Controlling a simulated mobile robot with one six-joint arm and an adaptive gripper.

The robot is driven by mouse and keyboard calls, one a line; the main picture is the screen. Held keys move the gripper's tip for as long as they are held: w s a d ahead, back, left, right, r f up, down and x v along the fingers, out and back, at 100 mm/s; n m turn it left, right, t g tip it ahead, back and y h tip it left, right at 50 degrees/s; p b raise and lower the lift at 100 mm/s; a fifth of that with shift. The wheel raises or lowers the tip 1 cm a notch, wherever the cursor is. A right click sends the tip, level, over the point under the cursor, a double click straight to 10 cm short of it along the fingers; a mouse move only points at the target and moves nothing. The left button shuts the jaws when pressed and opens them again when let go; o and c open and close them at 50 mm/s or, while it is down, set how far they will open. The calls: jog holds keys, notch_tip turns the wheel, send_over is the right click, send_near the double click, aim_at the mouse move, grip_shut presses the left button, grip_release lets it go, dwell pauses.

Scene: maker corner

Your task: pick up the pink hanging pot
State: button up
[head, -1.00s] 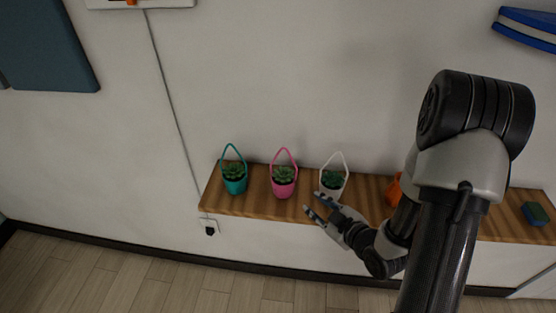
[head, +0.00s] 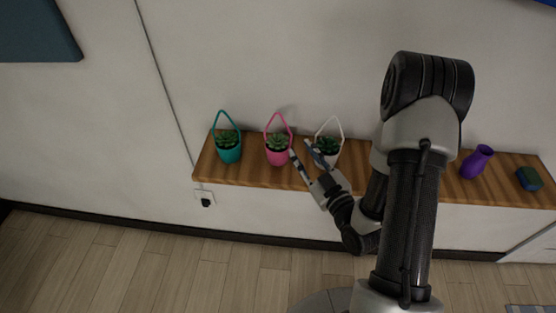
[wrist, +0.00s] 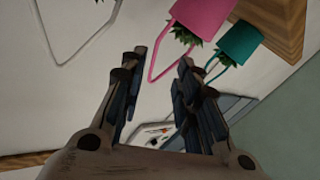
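The pink hanging pot (head: 278,156) stands upright on the wooden shelf, between the teal pot (head: 229,153) and the white pot (head: 333,157). It holds a green succulent and has a tall pink loop handle. My gripper (head: 299,150) is open and empty, just right of the pink pot and in front of the white one. In the wrist view the pink pot (wrist: 206,15) appears inverted at the top, with its handle hanging toward the space between my open fingertips (wrist: 160,68). I cannot tell whether a finger touches the pot.
The wooden shelf (head: 400,185) runs along the wall. The teal pot also shows in the wrist view (wrist: 234,43). A wall socket (head: 205,198) sits below the shelf's left end.

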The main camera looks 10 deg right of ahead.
aim_at(289, 132)
jog(key=b+x, duration=0.4)
jog(key=x, duration=0.1)
jog(key=b+x, duration=0.5)
jog(key=shift+d+r, duration=0.2)
dwell(0.3)
grip_shut()
dwell(0.8)
